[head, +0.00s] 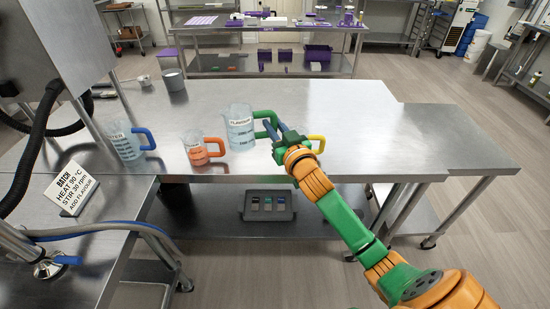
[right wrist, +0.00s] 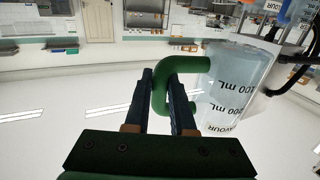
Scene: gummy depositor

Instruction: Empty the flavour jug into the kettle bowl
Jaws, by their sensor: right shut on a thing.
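The flavour jug (head: 240,131) is a clear beaker with a green handle and a "FLAVOUR" label, and it holds pale liquid. It looks upright over the steel table; whether it touches the top I cannot tell. My right gripper (head: 274,131) is shut on the green handle at the jug's right side. In the right wrist view the fingers (right wrist: 172,100) lie on either side of the handle (right wrist: 185,64), with the jug (right wrist: 238,85) to the right. I cannot make out the kettle bowl in either view. My left gripper is not in view.
A blue-handled jug (head: 124,146) and an orange-handled jug (head: 196,149) stand left of the flavour jug. A batch sign (head: 72,189) and hoses (head: 110,229) are at left. The table's right side (head: 440,125) is clear.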

